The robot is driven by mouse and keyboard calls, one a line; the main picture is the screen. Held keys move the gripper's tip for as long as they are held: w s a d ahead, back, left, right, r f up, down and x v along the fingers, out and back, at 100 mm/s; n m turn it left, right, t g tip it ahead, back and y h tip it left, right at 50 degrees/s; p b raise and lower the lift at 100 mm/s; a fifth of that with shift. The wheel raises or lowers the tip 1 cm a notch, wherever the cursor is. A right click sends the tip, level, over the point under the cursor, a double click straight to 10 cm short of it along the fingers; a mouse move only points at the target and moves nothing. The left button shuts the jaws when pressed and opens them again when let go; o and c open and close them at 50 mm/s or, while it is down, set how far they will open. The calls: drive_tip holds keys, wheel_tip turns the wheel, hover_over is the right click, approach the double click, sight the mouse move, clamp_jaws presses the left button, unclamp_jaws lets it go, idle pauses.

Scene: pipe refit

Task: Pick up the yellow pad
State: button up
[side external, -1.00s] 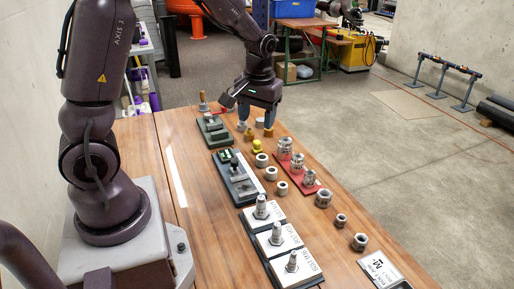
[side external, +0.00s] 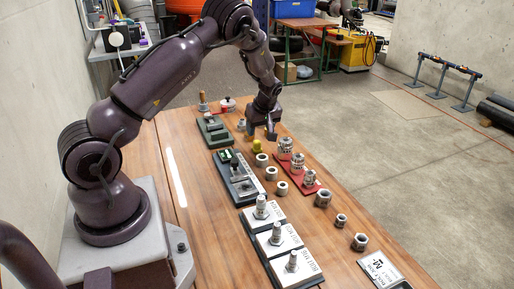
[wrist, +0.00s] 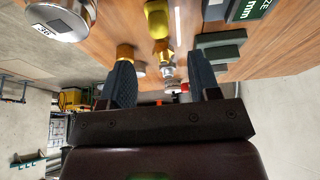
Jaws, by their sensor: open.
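A small rounded yellow piece (side external: 257,146), probably the yellow pad, sits on the wooden table (side external: 190,200). In the wrist view, a yellow piece (wrist: 157,18) shows at the top, just beyond the fingertips and between their lines. My gripper (side external: 261,132) is open, low over the table behind the yellow piece in the side view. Its two dark fingers also show in the wrist view (wrist: 162,68). An orange-gold piece (wrist: 124,52) shows by the left fingertip; whether they touch I cannot tell. Nothing is seen gripped.
A red tray (side external: 296,168) with metal fittings lies to the right of the yellow piece. Several loose grey rings, such as one (side external: 262,160), stand nearby. A green fixture (side external: 213,131) and a grey fixture (side external: 240,181) lie on the left. White labelled plates (side external: 278,238) lie nearer the camera.

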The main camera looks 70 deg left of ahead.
sight(257, 141)
drive_tip(key=x, duration=0.7)
drive_tip(key=shift+f, duration=0.25)
drive_tip(key=c, duration=0.9)
